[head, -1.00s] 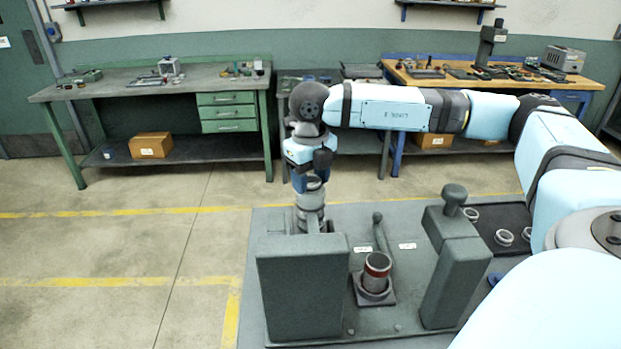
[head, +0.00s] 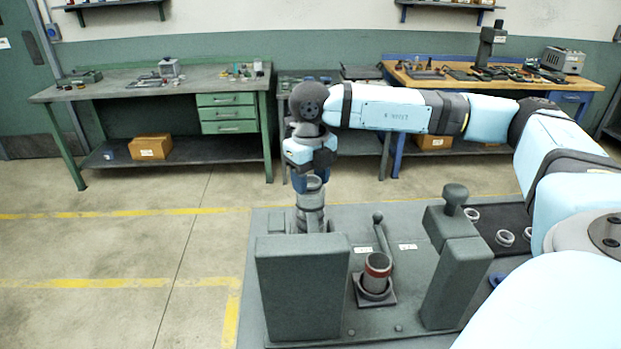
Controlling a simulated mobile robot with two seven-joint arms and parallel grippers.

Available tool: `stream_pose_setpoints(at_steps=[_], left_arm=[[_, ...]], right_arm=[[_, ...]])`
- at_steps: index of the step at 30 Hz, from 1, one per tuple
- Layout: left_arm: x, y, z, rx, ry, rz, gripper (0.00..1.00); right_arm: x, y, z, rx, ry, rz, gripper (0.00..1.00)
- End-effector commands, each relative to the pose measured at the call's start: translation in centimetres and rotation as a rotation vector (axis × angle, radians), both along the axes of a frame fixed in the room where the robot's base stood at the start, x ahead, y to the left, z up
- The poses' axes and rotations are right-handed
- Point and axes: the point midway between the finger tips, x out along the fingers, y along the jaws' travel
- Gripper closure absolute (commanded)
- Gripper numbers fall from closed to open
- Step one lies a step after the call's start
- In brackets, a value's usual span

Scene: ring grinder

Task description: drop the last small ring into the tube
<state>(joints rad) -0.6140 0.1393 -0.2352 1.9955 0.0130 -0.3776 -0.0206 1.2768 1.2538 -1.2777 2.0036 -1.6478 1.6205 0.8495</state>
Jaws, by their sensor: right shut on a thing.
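My right gripper (head: 313,183) points straight down behind the tall grey block, with its blue fingers shut on a small grey ring (head: 314,184) that is mostly hidden by the fingers. The ring is right at or just above the top of an upright grey cylinder (head: 310,212); whether they touch I cannot tell. The cylinder's lower part is hidden by the block. A second short tube (head: 378,268) with a red band stands upright and open-topped on a dark square base in front. My left gripper is not in view.
A tall grey block (head: 303,290) and a grey post with a knob (head: 455,255) flank the red-banded tube. A thin lever (head: 382,235) rises behind it. Several light rings (head: 505,237) lie on a dark tray at right. Workbenches stand along the far wall.

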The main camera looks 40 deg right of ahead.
Motion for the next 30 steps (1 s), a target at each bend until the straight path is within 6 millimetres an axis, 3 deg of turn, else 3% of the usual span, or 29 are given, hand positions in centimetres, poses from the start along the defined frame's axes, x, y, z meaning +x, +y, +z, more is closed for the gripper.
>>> stream_pose_setpoints(at_steps=[6,7,10,16,19,30], left_arm=[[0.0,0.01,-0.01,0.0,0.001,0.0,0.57],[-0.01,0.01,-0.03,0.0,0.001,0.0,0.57],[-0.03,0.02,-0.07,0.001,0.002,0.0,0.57],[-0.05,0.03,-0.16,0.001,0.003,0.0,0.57],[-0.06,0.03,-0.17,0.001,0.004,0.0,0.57],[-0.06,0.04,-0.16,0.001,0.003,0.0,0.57]], right_arm=[[0.01,0.0,0.05,0.0,-0.001,0.0,0.76],[0.01,0.0,0.05,0.0,-0.001,0.0,0.44],[0.01,0.0,0.05,0.0,-0.001,0.0,0.21],[0.01,0.0,0.04,0.0,-0.001,0.0,0.21],[0.01,0.0,0.03,0.0,0.0,0.0,0.0],[0.01,0.0,0.03,0.0,0.0,0.0,0.0]])
